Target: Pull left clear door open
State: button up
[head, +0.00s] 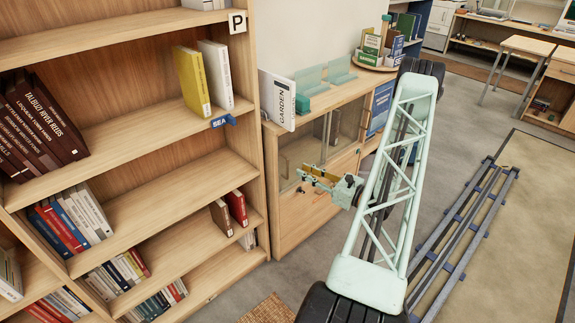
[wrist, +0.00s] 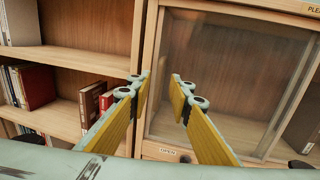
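The left clear door (wrist: 225,75) is a see-through pane in the pale wood cabinet (head: 290,225). It also shows in the head view (head: 293,155), partly behind my gripper. A slanted edge strip (wrist: 293,100) runs down its right side in the wrist view. My gripper (wrist: 161,82) has yellow finger pads, apart with a gap between them and nothing held. The gap lies over the cabinet's left upright and the pane's left edge. In the head view my gripper (head: 303,173) is in front of the cabinet. Contact with the door cannot be told, and no handle is clear.
A tall bookshelf (head: 150,130) with books stands left of the cabinet. A white GARDEN book (head: 278,100), teal stands (head: 310,78) and a round book rack (head: 375,62) stand on the cabinet top. Floor (head: 290,285) shows in front.

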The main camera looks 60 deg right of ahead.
jog(key=b, duration=0.1)
send_over(287, 177)
jog(key=shift+w+d, duration=0.1)
jog(key=shift+d, duration=0.25)
dwell(0.4)
grip_shut()
